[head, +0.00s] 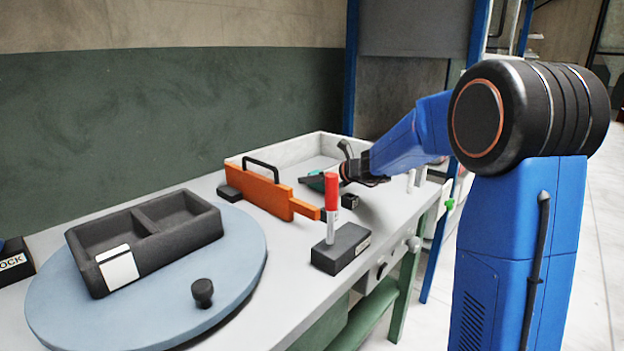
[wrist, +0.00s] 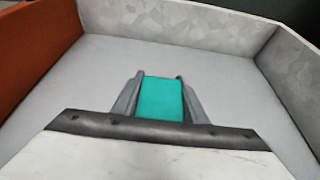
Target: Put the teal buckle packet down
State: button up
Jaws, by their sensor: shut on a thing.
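The teal buckle packet (wrist: 161,98) is a flat teal block between the two fingers of my gripper (wrist: 160,80) in the wrist view. My gripper is shut on it. In the wrist view the packet is over the pale floor of a light grey walled tray (wrist: 170,22); I cannot tell whether it touches the floor. In the head view my gripper (head: 317,180) is at the near side of the tray (head: 290,151), and only a small bit of teal shows; my arm hides part of the tray.
A red-and-white marker (head: 331,205) stands upright in a dark block (head: 341,248). A blue turntable (head: 60,300) carries a dark two-compartment box (head: 145,240). The tray floor seen in the wrist view looks clear.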

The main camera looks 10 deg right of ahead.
jog(key=shift+f, duration=0.25)
jog(key=o, duration=1.1)
jog(key=shift+o, duration=0.2)
